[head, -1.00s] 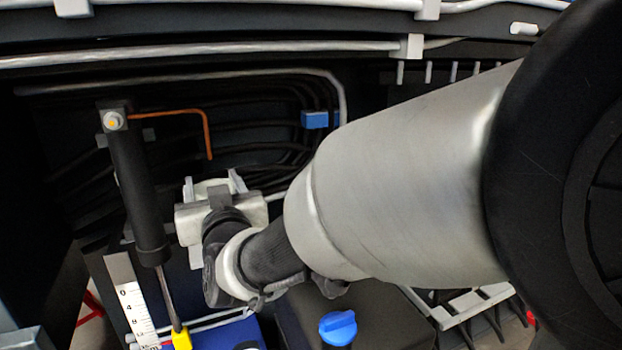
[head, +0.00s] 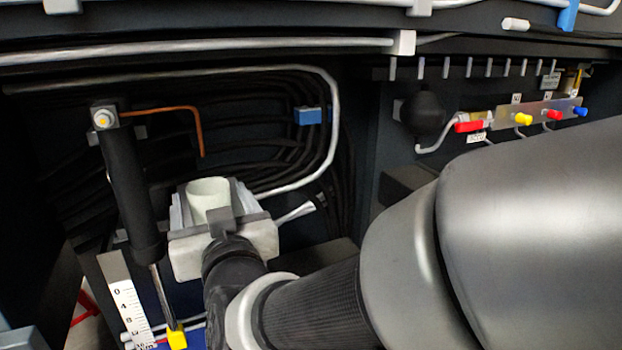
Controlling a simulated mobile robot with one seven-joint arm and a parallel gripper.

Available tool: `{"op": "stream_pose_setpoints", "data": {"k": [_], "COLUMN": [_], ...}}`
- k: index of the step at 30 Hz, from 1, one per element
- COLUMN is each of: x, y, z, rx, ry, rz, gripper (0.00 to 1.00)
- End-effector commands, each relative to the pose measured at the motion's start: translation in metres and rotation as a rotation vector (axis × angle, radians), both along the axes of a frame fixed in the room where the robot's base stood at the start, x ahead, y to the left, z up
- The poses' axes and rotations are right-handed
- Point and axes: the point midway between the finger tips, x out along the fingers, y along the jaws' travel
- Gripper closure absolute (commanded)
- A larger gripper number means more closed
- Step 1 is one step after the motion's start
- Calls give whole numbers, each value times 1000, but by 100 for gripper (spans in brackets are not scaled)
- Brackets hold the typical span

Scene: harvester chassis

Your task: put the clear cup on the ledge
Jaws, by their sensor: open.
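The clear cup (head: 208,194) shows as a pale, slightly green, translucent cup with its rim up, left of centre in the head view. My gripper (head: 212,212) is open, with one finger on each side of the cup; I cannot tell whether either finger touches it. The gripper body hides the cup's lower part and whatever is under it. Dark surfaces lie behind and right of the gripper, but I cannot tell which is the ledge.
A black cylinder (head: 128,185) with a bent orange pipe (head: 198,130) stands close left of my gripper. A ruler (head: 124,300) is below it. Dark hoses (head: 285,150) and a grey pipe (head: 335,130) run behind. Coloured valve knobs (head: 523,119) sit at right.

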Motion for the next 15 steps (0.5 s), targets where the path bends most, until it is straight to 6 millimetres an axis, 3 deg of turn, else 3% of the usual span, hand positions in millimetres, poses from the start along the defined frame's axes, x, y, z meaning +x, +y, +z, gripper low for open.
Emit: {"op": "stream_pose_setpoints", "data": {"k": [3, 8, 11, 15], "x": [-19, -32, -30, -15], "y": [-10, -18, -26, -57], "z": [-1, -1, -2, -11], "rx": [3, 0, -6, -44], "ry": [-1, 1, 27, 152], "rz": [0, 0, 0, -1], "gripper": [28, 28, 28, 28]}}
